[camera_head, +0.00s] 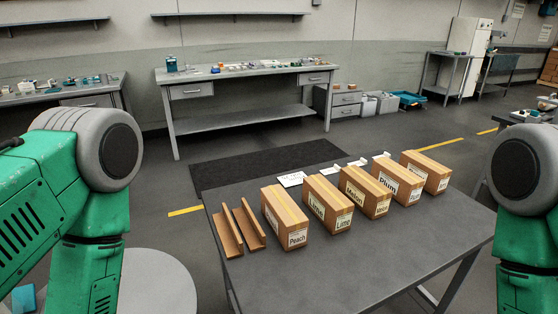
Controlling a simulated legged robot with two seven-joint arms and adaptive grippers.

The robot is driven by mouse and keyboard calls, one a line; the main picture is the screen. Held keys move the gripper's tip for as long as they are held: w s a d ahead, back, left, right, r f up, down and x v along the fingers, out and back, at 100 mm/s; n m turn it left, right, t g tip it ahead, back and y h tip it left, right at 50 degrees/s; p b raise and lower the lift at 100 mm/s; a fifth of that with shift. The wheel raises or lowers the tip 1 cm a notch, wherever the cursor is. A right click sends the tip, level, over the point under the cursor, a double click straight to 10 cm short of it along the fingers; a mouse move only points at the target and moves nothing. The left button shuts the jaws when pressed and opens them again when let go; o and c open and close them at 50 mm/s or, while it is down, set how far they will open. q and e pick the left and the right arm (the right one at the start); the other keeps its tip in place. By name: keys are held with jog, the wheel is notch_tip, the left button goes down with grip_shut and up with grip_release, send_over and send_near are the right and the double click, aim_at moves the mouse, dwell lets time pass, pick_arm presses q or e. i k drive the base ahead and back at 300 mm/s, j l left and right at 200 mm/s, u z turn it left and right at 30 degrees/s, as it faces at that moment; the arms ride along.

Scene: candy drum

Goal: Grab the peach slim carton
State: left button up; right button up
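The peach slim carton (285,216) is a brown box with a yellowish strip along its top and a white label reading "Peach" on its near end. It stands on the dark grey table (330,268), leftmost in a row of similar cartons. Green and grey links of my two arms show at the left and right edges of the head view. Both grippers are out of view. Nothing touches the peach carton from my side.
Right of it stand the Lime carton (328,203), the Melon carton (366,190), the Plum carton (398,180) and another carton (426,172). Left of it are two brown angled pieces (240,228). White cards (291,179) lie behind. The table's front is clear.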

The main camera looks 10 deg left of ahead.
aim_at(288, 222)
jog(key=i+j, duration=0.25)
jog(key=l+u, duration=0.1)
jog(key=l, duration=0.6)
jog(key=i+l+u, duration=0.1)
jog(key=l+u, duration=0.3)
jog(key=l, duration=1.05)
jog(key=k+l+u, duration=0.1)
jog(key=l+u, duration=0.3)
jog(key=l, duration=1)
jog(key=i+l+u, duration=0.15)
jog(key=l, duration=0.25)
jog(key=i+l+u, duration=0.1)
jog(key=l, duration=0.3)
jog(key=i+l+u, duration=0.15)
jog(key=l, duration=0.25)
jog(key=i+l+u, duration=0.15)
jog(key=l, duration=0.3)
jog(key=i+l, duration=0.15)
